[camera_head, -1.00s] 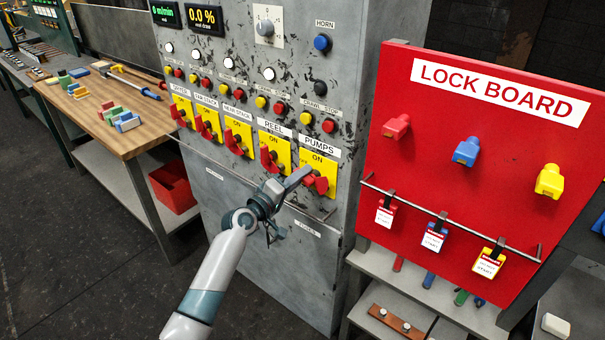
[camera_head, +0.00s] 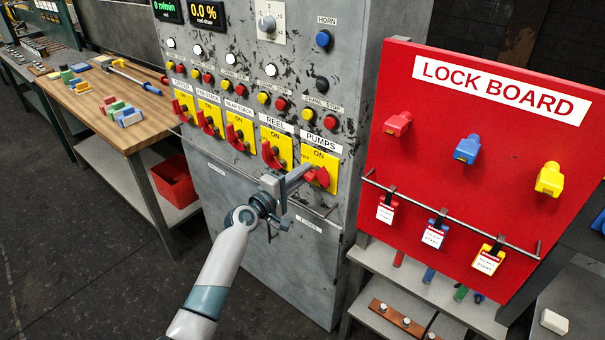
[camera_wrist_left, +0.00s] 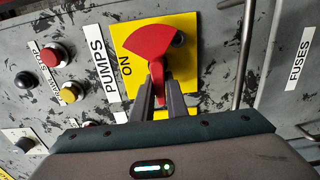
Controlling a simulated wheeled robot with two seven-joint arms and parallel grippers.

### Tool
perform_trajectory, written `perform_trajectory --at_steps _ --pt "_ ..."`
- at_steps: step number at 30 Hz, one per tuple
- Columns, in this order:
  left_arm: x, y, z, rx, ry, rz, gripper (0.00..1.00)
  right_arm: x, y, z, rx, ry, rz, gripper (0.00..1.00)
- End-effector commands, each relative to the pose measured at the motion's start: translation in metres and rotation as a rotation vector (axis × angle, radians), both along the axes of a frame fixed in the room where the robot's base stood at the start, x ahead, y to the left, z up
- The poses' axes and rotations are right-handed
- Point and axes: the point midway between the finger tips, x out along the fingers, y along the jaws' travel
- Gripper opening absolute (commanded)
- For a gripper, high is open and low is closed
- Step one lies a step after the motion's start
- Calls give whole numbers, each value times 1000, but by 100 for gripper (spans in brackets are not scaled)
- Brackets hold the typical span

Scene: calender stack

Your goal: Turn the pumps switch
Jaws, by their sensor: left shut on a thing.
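The pumps switch is a red rotary handle (camera_head: 321,176) on a yellow plate marked ON, under the PUMPS label (camera_head: 321,142). The handle points to the left side of its plate. In the left wrist view the fan-shaped red handle (camera_wrist_left: 158,45) narrows down between the fingers. My left gripper (camera_head: 305,173) reaches it from the lower left. In the wrist view its fingers (camera_wrist_left: 159,85) are shut on the handle's narrow end, one on each side. The fingers hide part of the handle. My right gripper is not in view.
More red switches on yellow plates, such as the REEL switch (camera_head: 272,153), sit in a row to the left. Buttons (camera_head: 331,122) are above. The red lock board (camera_head: 430,160) stands close on the right. A wooden workbench (camera_head: 140,118) is at the left.

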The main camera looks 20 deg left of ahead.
Motion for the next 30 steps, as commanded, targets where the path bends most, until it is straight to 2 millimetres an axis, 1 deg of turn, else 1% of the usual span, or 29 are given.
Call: perform_trajectory --at_steps 2,3,5,14,20,23,26,30 --pt "0 0 -1 0 1 1 0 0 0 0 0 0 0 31" --pt "0 0 -1 0 1 1 18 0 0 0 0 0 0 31" --pt "0 0 -1 0 1 1 31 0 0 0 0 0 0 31" --pt "0 0 0 1 1 0 31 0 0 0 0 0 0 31" --pt "-7 3 -2 1 1 0 31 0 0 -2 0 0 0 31" --pt "-15 6 -2 1 1 0 31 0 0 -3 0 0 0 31" --pt "-28 11 -2 4 1 1 31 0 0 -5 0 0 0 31" --pt "-51 19 -4 3 1 0 31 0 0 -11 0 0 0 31"
